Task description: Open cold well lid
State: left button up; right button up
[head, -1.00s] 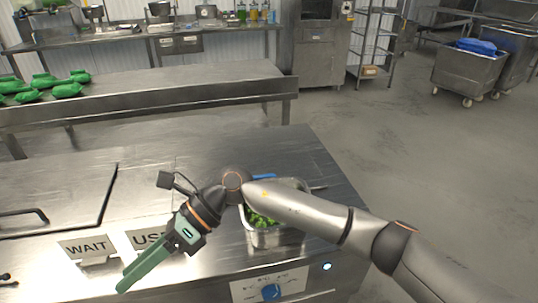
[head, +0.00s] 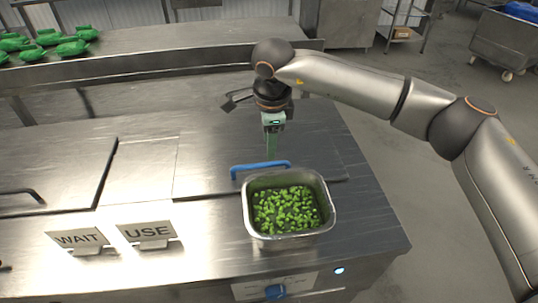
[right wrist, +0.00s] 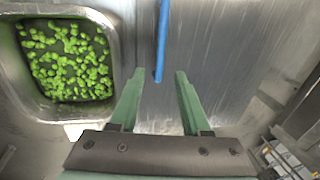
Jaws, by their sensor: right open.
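The closed cold well lid (head: 210,160) is a flat steel panel in the counter top. Its blue bar handle (head: 262,167) runs along its front edge. In the right wrist view the blue handle (right wrist: 162,40) reaches down from the top, and its end lies between the fingertips in the picture. My right gripper (head: 271,156) points down over the handle, with green fingers. In the right wrist view the gripper (right wrist: 160,76) is open and empty. I cannot tell how high above the handle it is. My left gripper is out of view.
A steel pan (head: 247,215) of green pieces stands just in front of the handle. Signs reading WAIT (head: 78,239) and USE (head: 148,232) stand to the left. Another lid with a dark handle (head: 22,193) is at far left. Green bags (head: 72,47) lie on the back table.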

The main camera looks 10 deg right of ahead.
aim_at(268, 163)
jog(key=f, duration=0.3)
jog(key=w+f, duration=0.1)
jog(key=f, duration=0.3)
jog(key=shift+w+p, duration=0.2)
jog(key=shift+p, duration=0.15)
grip_shut()
jog(key=shift+r, duration=0.1)
dwell(0.9)
